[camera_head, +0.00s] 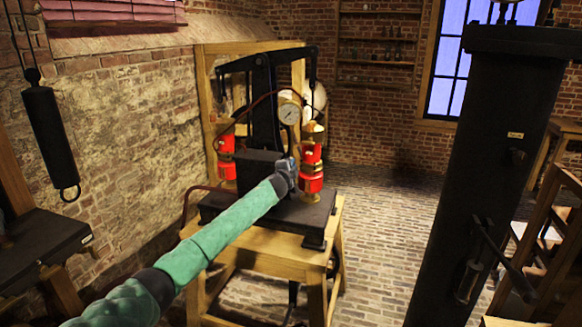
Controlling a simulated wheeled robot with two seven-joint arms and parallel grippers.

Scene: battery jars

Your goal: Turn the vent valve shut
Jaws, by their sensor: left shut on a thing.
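A black apparatus (264,100) with a tall forked frame stands on a wooden table (272,247), between two red and brass cylinders. My left gripper (288,167) reaches in from the lower left on a green-sleeved arm. It is at the front of the apparatus, beside the black block (243,168) and just left of the right red cylinder (311,170). It is shut on a small part there, which fits the vent valve. The gripper hides the valve, so its angle cannot be seen. My right gripper is not in view.
A round gauge (289,113) sits above the block. The left red cylinder (226,155) stands behind. A thick black column (480,180) with a crank rises at the right. A dark cylinder (52,140) hangs at the left. Brick floor (385,225) is clear between table and column.

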